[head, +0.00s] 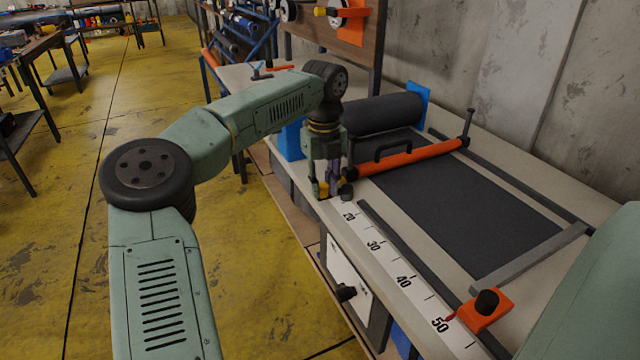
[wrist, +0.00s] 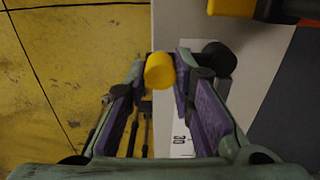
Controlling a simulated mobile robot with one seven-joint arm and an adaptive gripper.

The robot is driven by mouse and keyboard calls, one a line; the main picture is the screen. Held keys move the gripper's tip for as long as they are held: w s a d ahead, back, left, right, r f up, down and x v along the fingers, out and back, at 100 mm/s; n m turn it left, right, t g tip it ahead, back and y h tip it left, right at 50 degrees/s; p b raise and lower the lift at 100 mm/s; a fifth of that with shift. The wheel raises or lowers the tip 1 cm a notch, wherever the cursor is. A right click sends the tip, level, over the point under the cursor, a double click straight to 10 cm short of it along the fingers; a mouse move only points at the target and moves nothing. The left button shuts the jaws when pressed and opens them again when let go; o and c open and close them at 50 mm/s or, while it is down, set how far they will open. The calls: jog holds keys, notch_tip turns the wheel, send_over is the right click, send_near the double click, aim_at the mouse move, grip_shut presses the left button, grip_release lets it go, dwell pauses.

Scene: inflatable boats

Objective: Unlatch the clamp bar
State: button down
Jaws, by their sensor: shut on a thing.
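The orange clamp bar (head: 410,158) lies across the dark sheet on the bench, with a black handle (head: 393,146) on top. Its near end shows at the top right of the wrist view, with a yellow part (wrist: 230,7) and a black part beside it. My gripper (head: 328,190) is at the bench's left edge, just left of the bar's near end. In the wrist view my gripper (wrist: 159,82) is shut on a yellow knob (wrist: 159,71) between its fingertips. The knob's stem and its link to the bar are hidden. A black knob (wrist: 218,57) sits right of the fingers.
A dark roll (head: 375,113) lies behind the bar. An upright lever (head: 468,122) stands at the bar's far end. A white numbered scale (head: 400,270) runs along the bench edge, with an orange block (head: 484,311) at its near end. Yellow floor (head: 60,250) is open at left.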

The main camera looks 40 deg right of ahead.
aim_at(323, 185)
dwell(0.4)
jog(key=c, duration=1.4)
grip_release()
jog(key=shift+o, duration=0.2)
notch_tip(323, 185, up, 12)
